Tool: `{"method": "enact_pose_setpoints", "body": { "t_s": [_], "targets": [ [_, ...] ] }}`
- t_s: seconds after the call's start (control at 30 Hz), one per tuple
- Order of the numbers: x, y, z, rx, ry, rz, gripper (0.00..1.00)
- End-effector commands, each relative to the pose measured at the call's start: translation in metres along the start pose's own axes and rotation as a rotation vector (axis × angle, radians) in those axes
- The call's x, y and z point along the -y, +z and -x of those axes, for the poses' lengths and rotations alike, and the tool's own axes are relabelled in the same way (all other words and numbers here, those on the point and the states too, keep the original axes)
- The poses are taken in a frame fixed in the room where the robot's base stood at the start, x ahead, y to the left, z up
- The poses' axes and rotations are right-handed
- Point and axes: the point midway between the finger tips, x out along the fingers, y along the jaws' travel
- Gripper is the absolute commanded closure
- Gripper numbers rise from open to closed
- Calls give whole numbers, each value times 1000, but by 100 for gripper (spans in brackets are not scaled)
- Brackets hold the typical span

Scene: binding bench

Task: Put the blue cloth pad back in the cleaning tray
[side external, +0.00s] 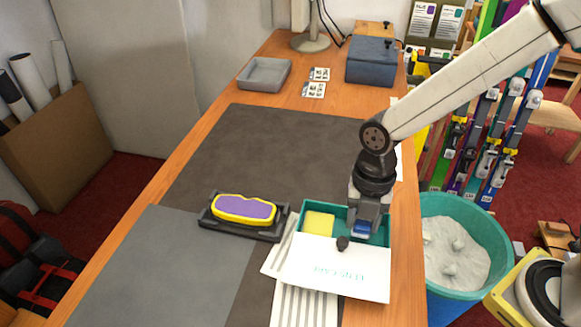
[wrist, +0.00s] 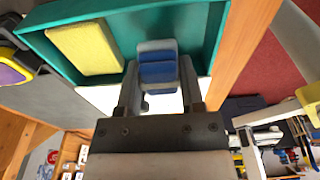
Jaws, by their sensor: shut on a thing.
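The cleaning tray (side external: 304,209) is a teal open box near the right edge of the bench; it also shows in the wrist view (wrist: 125,12). My gripper (side external: 364,226) points down over the tray's right part. It is shut on the blue cloth pad (side external: 361,229), which sits between the fingers in the wrist view (wrist: 157,70). The pad appears within the tray's outline, but I cannot tell whether it touches the floor. A yellow sponge (side external: 319,223) lies in the tray's left part, apart from the pad.
A purple and yellow eraser-like block (side external: 244,209) rests in a black holder left of the tray. A teal bin (side external: 480,215) stands right of the bench. The dark mat (side external: 270,150) behind is clear.

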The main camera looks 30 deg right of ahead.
Motion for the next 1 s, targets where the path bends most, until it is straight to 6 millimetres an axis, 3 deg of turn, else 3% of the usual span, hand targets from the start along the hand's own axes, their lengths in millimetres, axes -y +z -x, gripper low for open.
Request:
{"method": "enact_pose_setpoints", "body": {
  "t_s": [0.4, 0.87, 0.9, 1.0],
  "targets": [
    [0, 4, -32, 0, -2, -1, 100],
    [0, 4, -36, 0, -1, -1, 100],
    [0, 4, -36, 1, 0, -1, 42],
    [0, 4, -36, 1, 0, -1, 16]
  ]
}}
